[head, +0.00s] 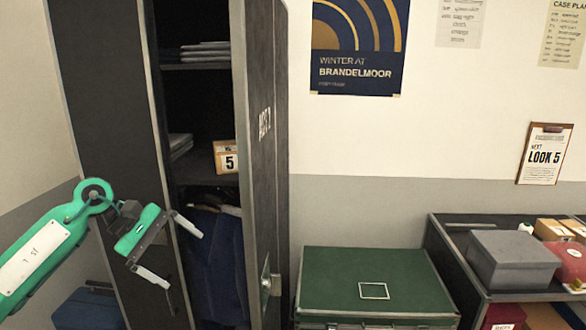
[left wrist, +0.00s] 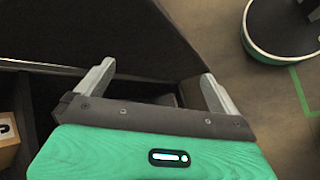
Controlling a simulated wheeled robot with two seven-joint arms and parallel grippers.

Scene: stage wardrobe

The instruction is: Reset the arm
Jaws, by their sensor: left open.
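My left gripper (head: 172,252) is in front of the tall dark wardrobe case (head: 110,80) in the head view. Its two pale fingers are spread apart with nothing between them. In the left wrist view, the open gripper (left wrist: 155,85) shows both fingers beside a dark edge of the case. The green left arm (head: 40,250) reaches in from the left. My right gripper is not in the frames.
The case's door (head: 262,150) stands open. Inside are folded dark items, a box marked 5 (head: 226,157) and hanging blue cloth (head: 215,250). A green trunk (head: 375,275) stands right of the door. A grey box (head: 512,258) sits on the dark case at far right.

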